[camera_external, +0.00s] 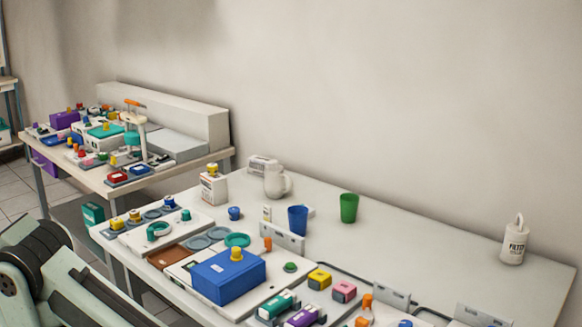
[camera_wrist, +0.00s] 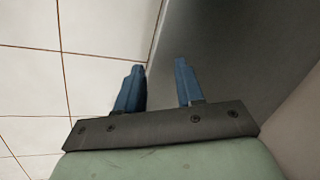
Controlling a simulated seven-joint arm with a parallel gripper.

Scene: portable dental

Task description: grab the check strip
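I cannot pick out the check strip for certain. A small pale upright piece (camera_external: 266,213) stands on the long table between the small blue cup and the larger blue cup, but it is too small to identify. My gripper (camera_wrist: 159,64) shows in the wrist view with its two blue fingers apart and nothing between them. It faces tiled floor and a plain grey surface, with no task object in that view. In the external view only my arm shows at the lower left; the gripper is out of frame.
The long white table (camera_external: 440,240) carries a blue box (camera_external: 228,277), a blue cup (camera_external: 298,220), a green cup (camera_external: 349,208), a white jug (camera_external: 276,181) and a white bottle (camera_external: 514,243). Its right rear is mostly clear. A cluttered second table (camera_external: 95,172) stands behind left.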

